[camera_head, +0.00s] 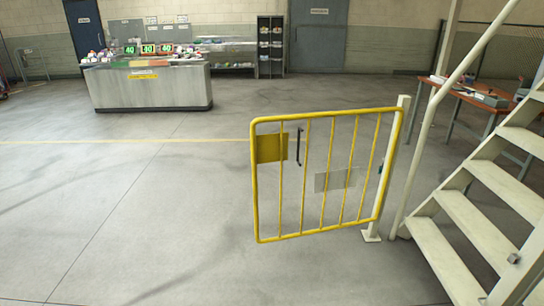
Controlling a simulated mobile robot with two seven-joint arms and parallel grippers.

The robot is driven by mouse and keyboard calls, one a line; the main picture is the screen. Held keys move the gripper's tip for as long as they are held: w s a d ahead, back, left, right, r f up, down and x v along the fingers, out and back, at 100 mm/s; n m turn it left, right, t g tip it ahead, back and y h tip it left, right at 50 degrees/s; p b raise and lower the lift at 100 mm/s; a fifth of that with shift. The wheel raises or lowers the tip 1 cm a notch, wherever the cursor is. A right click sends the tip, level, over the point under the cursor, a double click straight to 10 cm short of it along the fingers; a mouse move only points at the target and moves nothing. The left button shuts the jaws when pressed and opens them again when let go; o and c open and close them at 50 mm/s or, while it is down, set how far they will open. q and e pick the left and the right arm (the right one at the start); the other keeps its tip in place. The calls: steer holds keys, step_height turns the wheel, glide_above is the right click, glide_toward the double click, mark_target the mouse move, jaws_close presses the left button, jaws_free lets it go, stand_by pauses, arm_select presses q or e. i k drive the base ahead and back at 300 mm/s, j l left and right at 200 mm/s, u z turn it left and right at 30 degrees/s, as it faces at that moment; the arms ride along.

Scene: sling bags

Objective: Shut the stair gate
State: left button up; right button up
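The stair gate (327,115) is a yellow barred frame in the middle of the head view. It is hinged at its right side on a cream post (395,165) and swings out to the left of it. A yellow plate (268,148) and a dark vertical handle (299,146) are near its free left end. A grey plate (335,180) is on its lower right part. The stairs (470,230) rise at the right, with cream treads and a handrail. Neither of my grippers is in view.
A grey counter (150,90) with several goods and green number signs stands at the back left. A workbench (490,98) with tools is at the right behind the stairs. Shelves (270,48) stand at the back wall. The concrete floor left of the gate is clear.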

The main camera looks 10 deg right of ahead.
mark_target(270, 148)
steer(key=i+j+u, duration=0.15)
steer(key=i+u, duration=0.65)
steer(key=i, duration=1.5)
steer(key=i+j+z, duration=0.1)
steer(key=i+z, duration=0.25)
steer(key=i, duration=0.15)
steer(key=i+j+z, duration=0.2)
steer(key=i+z, duration=0.15)
steer(key=i, duration=0.15)
steer(key=i+z, duration=0.2)
steer(key=z, duration=0.2)
steer(key=i+j+z, duration=0.1)
steer(key=i+z, duration=0.25)
steer(key=i+j+z, duration=0.1)
steer(key=z, duration=0.3)
steer(key=i+j+z, duration=0.1)
steer(key=z, duration=0.35)
steer(key=i+j+z, duration=0.25)
steer(key=z, duration=0.25)
steer(key=i+j+z, duration=0.25)
steer(key=z, duration=0.2)
steer(key=i+j+z, duration=0.1)
steer(key=j+z, duration=0.2)
steer(key=z, duration=0.2)
steer(key=j+z, duration=0.45)
steer(key=k+l+z, duration=0.3)
steer(key=z, duration=0.2)
steer(key=l, duration=0.1)
